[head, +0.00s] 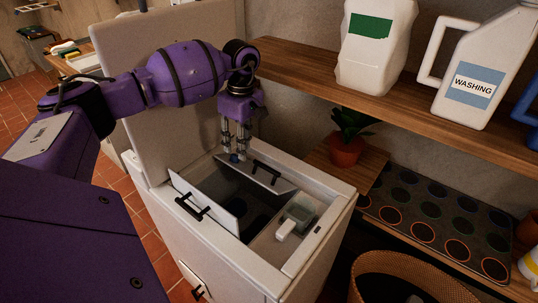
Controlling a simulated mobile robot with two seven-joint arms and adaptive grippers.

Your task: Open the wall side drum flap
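The white top-loading machine (172,218) stands with its lid raised and its drum opening showing. The wall side drum flap (274,183) is a grey panel with a black handle (267,171), on the far side of the opening, and it looks slanted. The other flap (222,212), with a black handle (192,207), stands tilted up on the near left side. The dark drum interior shows between them. My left gripper (236,153) points down just left of the wall side flap's handle. Whether its fingertips touch the flap is unclear. My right gripper is out of view.
A wooden shelf (320,80) with a white jug (373,45) and a washing bottle (478,70) overhangs to the right. A potted plant (345,150) stands behind the machine. A dispenser compartment (297,216) lies right of the drum. A wicker basket (405,262) sits front right.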

